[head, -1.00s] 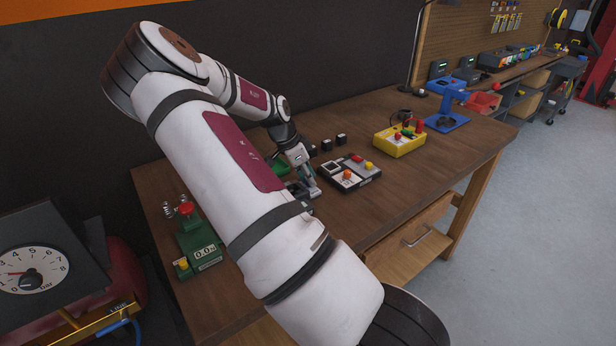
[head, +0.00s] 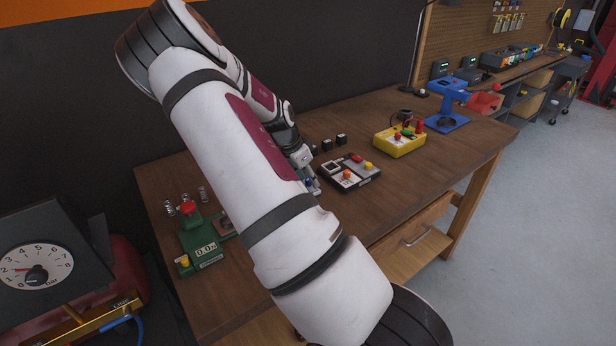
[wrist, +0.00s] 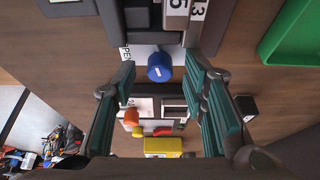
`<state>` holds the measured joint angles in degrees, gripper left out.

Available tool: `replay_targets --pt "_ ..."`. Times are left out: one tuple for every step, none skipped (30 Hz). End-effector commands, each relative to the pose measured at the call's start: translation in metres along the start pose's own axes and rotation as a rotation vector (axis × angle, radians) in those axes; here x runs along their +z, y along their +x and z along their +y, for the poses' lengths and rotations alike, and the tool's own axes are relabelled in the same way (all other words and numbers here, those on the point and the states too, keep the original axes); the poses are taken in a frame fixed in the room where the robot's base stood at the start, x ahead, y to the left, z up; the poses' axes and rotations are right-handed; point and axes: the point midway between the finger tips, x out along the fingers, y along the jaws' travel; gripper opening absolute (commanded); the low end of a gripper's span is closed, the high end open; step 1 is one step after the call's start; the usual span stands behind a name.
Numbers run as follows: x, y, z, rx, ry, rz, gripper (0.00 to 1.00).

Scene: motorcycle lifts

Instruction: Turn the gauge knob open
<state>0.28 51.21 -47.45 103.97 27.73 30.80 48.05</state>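A blue round knob (wrist: 160,68) shows in the wrist view, at the near end of a grey device (wrist: 174,25) with printed number windows. A white label (wrist: 139,53) with partly readable lettering lies beside the knob. My gripper (wrist: 160,80) is open, one green-padded finger on each side of the knob, with visible gaps between. I cannot tell whether the fingertips are at the knob's height. In the head view my gripper (head: 311,182) is mostly behind my arm, and the device with the blue knob is hidden.
A black-and-white box (head: 350,173) with orange, red and yellow controls stands just past my gripper. A yellow box (head: 399,141) and a blue stand (head: 447,122) are further right. A green scale (head: 201,240) is at left, beside a bar dial (head: 36,266). A green tray (wrist: 292,35) is nearby.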

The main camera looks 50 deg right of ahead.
Motion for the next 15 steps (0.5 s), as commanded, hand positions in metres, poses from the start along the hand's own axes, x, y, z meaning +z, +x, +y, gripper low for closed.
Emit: replay_targets --pt "0.000 0.000 0.000 0.000 0.000 0.000 0.39" --pt "0.000 -0.001 0.000 0.000 0.000 0.000 0.39" --pt "0.000 -0.002 0.000 -0.001 0.000 0.000 0.39" --pt "0.000 -0.004 0.000 -0.001 0.000 0.000 0.39" --pt "0.000 -0.006 -0.001 -0.001 -0.001 0.000 0.39" --pt "0.000 -0.011 -0.001 -0.002 -0.001 0.001 0.39" --pt "0.000 -0.015 -0.001 -0.003 -0.001 0.001 0.39" --pt "0.000 -0.019 -0.001 -0.004 -0.001 0.001 0.39" --pt "0.001 -0.027 -0.002 -0.004 -0.001 0.000 0.39" --pt "0.001 -0.033 -0.001 -0.004 -0.001 0.000 0.39" --pt "0.001 -0.039 -0.002 -0.005 -0.002 0.001 0.39" --pt "0.001 -0.047 -0.002 -0.005 -0.002 0.000 0.39" --pt "0.001 -0.054 -0.002 -0.006 -0.001 0.000 0.39" --pt "0.001 -0.060 -0.002 -0.005 -0.001 0.000 0.39" --pt "0.001 -0.068 -0.002 -0.005 -0.003 0.000 0.39"
